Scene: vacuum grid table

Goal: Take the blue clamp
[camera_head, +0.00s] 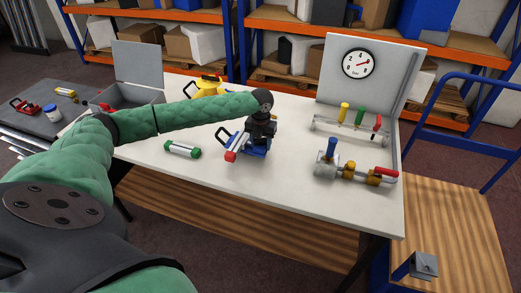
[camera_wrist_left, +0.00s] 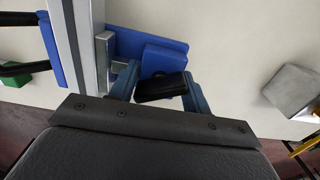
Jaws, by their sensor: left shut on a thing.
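The blue clamp (camera_head: 258,150) is near the middle of the white table, with a pale bar (camera_head: 240,143) and a red end (camera_head: 231,156) beside its blue part. My left gripper (camera_head: 259,139) is over it from above and shut on it. In the left wrist view the blue clamp (camera_wrist_left: 158,50) shows just beyond the fingertips (camera_wrist_left: 160,92), with a black piece between the two fingers. The long bar runs along the left finger there. Whether the clamp touches the table is hidden. My right gripper is in neither view.
A green-ended level (camera_head: 182,149) lies left of the clamp. To the right are a valve assembly (camera_head: 345,172) and a rack of colored-handle tools (camera_head: 350,125) before a gauge panel (camera_head: 359,64). A yellow object (camera_head: 205,88) and an open grey case (camera_head: 138,62) stand behind left. The table's front middle is clear.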

